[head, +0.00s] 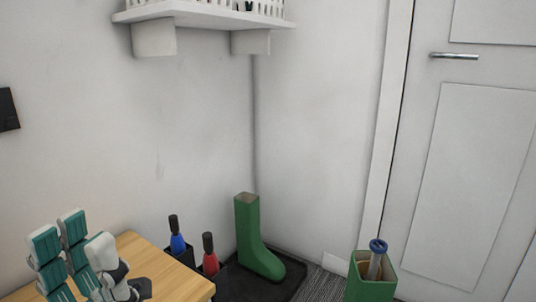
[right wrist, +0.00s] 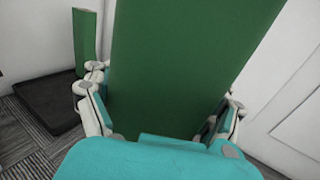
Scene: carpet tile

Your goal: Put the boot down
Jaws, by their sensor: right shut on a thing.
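A green boot (right wrist: 185,60) fills the middle of the right wrist view, with my right gripper (right wrist: 165,112) shut around it. In the head view, a green boot top (head: 372,288) shows at the lower right, its opening up and a grey rod with a blue ring (head: 377,247) in it. My right gripper is out of sight there. The other green boot (head: 248,232) stands upright on a black tray (head: 232,286) in the corner, and also shows in the right wrist view (right wrist: 84,42). My left gripper (head: 75,250) is open and empty at the lower left.
A wooden table top (head: 160,275) is at the lower left. A blue-bodied item (head: 177,243) and a red-bodied item (head: 210,262) stand beside it in dark holders. A white shelf (head: 200,12) hangs above; a white door (head: 460,170) is on the right. Grey carpet (head: 318,288) shows right of the tray.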

